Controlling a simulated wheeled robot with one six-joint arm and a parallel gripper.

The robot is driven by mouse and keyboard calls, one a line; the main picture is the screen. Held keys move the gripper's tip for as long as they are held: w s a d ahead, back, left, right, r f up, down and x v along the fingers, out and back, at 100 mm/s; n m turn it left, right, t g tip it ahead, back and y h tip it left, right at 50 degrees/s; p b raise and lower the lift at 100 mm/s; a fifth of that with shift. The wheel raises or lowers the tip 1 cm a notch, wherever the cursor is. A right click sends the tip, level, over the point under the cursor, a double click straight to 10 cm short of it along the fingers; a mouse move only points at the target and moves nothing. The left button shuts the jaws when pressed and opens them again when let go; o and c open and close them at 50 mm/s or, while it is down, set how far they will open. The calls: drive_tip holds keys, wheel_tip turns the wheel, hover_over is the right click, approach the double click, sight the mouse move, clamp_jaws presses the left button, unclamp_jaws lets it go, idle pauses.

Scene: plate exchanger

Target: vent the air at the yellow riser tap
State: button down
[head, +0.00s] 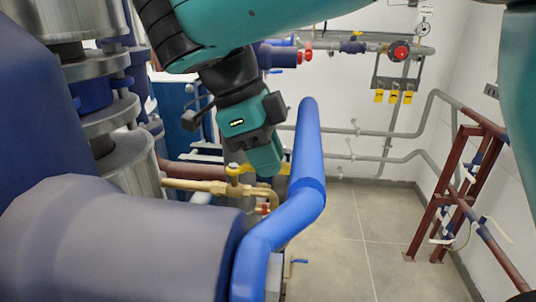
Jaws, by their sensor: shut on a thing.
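The yellow riser tap (236,169) has a yellow lever handle and sits on a brass pipe (195,185) that runs in from the left and bends down at its right end. My gripper (262,170) reaches down from above and is shut on the yellow handle. The fingertips and part of the handle are hidden behind the gripper body. A little yellow shows again to the right of the gripper. I cannot see any air or water coming out.
A thick blue pipe (308,150) rises close to the right of my gripper. A large grey cylinder (110,240) fills the lower left front. A red-brown frame (440,195) stands at the right. The floor (365,235) between is open.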

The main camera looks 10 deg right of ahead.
drive_tip(key=c, duration=1)
unclamp_jaws()
drive_tip(key=p+v, duration=1.2)
drive_tip(key=p, duration=0.1)
